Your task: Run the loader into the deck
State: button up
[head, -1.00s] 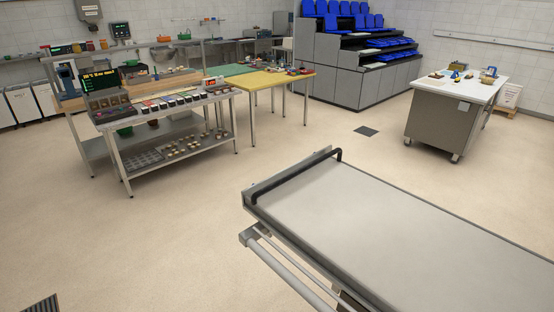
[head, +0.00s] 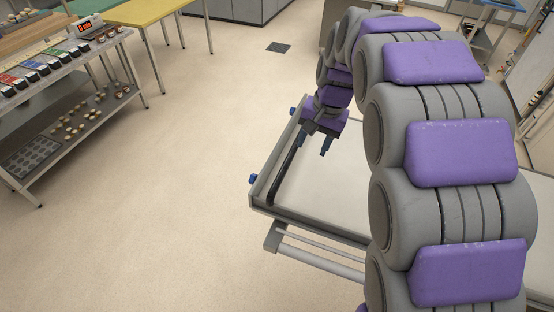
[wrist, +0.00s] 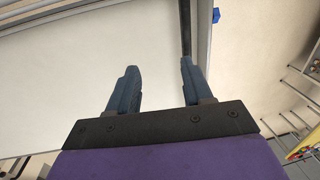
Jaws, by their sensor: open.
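The loader (head: 335,203) is a flat pale bed in a grey metal frame, standing at the lower middle of the head view. A black handle bar (head: 283,178) runs along its near-left end. My gripper (head: 325,142) hangs above the bed, to the right of the bar's far part. In the wrist view my gripper (wrist: 157,75) has its two blue-grey fingers spread, with nothing held between them. The black bar (wrist: 186,25) lines up with the right fingertip there; I cannot tell whether they touch. The deck oven opening cannot be made out.
A steel prep table (head: 75,85) with containers and a lower shelf stands at the left. A yellow-topped table (head: 148,11) is behind it. Open floor (head: 190,200) lies between the table and the loader. My arm hides much of the loader's right side.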

jog(key=w, duration=0.5)
send_over(285, 167)
jog(key=f, duration=0.8)
jog(key=shift+s+d, duration=0.1)
jog(key=shift+s, duration=0.25)
jog(key=f, duration=0.3)
jog(key=a+f, duration=0.1)
jog(key=f, duration=0.5)
jog(key=shift+w+a+f+b, duration=0.1)
jog(key=shift+w+a+b, duration=0.2)
jog(key=shift+w, duration=0.05)
jog(key=shift+d, duration=1.05)
jog(key=shift+c, duration=0.5)
jog(key=shift+d+y, duration=0.25)
jog(key=shift+y, duration=0.05)
jog(key=shift+c, duration=1.5)
jog(key=shift+a, duration=0.55)
jog(key=shift+c, duration=1.4)
jog(key=shift+a, duration=0.1)
jog(key=shift+c, duration=0.8)
grip_shut()
